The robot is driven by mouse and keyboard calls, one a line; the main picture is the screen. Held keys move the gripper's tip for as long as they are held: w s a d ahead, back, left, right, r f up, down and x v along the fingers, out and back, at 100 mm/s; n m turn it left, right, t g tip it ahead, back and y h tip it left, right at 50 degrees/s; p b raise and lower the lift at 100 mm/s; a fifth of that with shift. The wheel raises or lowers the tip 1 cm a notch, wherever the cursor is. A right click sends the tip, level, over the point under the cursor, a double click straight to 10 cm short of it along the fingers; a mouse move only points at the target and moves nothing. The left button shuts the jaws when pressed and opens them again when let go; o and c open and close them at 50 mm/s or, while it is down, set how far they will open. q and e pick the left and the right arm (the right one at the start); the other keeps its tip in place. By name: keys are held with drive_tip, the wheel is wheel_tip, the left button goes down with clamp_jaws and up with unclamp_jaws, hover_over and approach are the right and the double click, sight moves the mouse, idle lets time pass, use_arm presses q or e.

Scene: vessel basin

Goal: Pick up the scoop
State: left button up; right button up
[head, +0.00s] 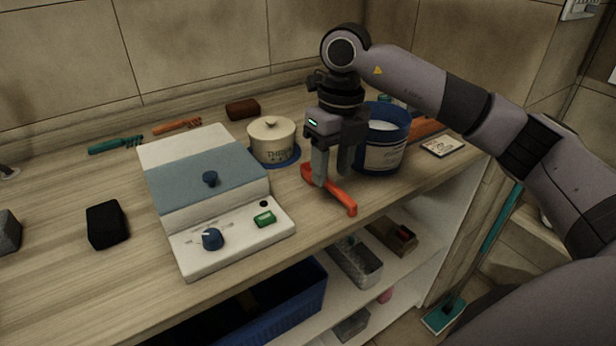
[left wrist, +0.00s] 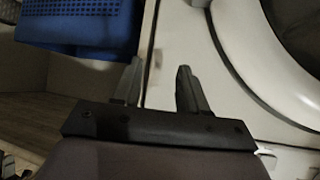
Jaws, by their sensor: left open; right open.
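An orange-red scoop (head: 340,196) lies on the wooden counter (head: 330,232), in front of the blue tub. My right gripper (head: 332,182) points down over the scoop with its fingers apart, one on the near left side and one behind. Whether the fingers touch the scoop cannot be told. My left gripper (left wrist: 158,88) shows only in the left wrist view. It is open and empty, low down near a blue basket (left wrist: 85,25) and a pale surface.
A black block (head: 107,225) lies further left. The counter's front edge is close to the scoop.

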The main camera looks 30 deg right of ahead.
sight(335, 187)
drive_tip(key=shift+w+d+r+h, duration=0.3)
drive_tip(key=shift+d+r, duration=0.15)
drive_tip(key=shift+d, duration=0.25)
drive_tip(key=shift+w+d+m, duration=0.1)
drive_tip(key=shift+d+m, duration=0.1)
drive_tip(key=shift+m, duration=0.1)
wheel_tip(335, 187, down, 7)
drive_tip(key=shift+w+r+p, duration=0.1)
drive_tip(key=shift+p, duration=0.5)
clamp_jaws()
